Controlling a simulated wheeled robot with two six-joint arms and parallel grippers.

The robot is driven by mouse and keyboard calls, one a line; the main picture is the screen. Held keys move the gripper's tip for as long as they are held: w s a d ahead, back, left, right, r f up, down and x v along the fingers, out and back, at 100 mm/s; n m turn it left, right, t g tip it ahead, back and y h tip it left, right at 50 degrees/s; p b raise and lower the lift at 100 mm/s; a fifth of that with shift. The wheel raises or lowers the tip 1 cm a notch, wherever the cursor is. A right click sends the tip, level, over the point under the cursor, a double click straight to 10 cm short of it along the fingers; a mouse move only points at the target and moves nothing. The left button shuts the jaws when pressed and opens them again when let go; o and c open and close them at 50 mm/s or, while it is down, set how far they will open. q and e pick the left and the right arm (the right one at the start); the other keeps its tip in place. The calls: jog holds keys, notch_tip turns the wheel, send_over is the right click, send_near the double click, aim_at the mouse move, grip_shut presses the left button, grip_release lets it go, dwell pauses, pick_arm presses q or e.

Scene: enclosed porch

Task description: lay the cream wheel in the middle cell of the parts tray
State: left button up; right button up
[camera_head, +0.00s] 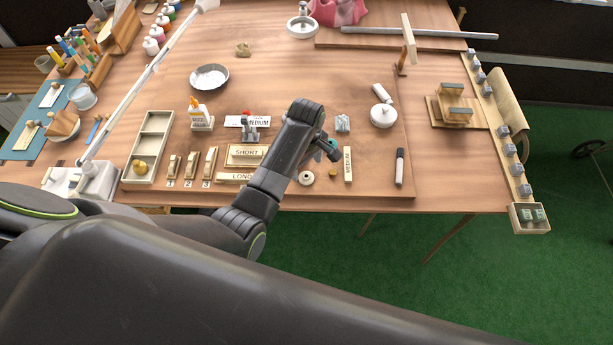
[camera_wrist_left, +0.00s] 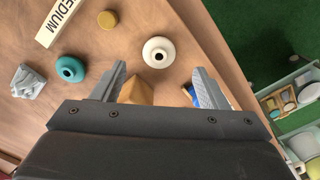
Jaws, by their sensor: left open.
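The cream wheel (camera_head: 306,178) lies flat on the board near its front edge, just in front of my left gripper. In the left wrist view the cream wheel (camera_wrist_left: 158,52) shows its dark centre hole, slightly beyond the fingertips and not held. My left gripper (camera_wrist_left: 160,76) is open and empty above the board; in the head view the left gripper (camera_head: 326,149) is partly hidden by its own arm. The parts tray (camera_head: 164,145) stands at the left, a long cream box with cells in a row. Its near cell holds a yellow piece (camera_head: 140,167); its middle cell looks empty. My right gripper is out of view.
Near the wheel are a teal wheel (camera_wrist_left: 70,69), an ochre disc (camera_head: 333,173), a MEDIUM block (camera_head: 348,163) and a grey lump (camera_head: 342,123). A tan block (camera_wrist_left: 137,92) shows between the fingers, below. SHORT and LONG blocks (camera_head: 247,153) and small labelled stands (camera_head: 191,164) lie towards the tray.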

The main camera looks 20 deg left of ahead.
aim_at(306, 173)
pick_arm(q)
jog(key=shift+f+p, duration=0.35)
jog(key=shift+f, duration=2.15)
jog(key=c, duration=1.1)
jog(key=shift+r, duration=0.1)
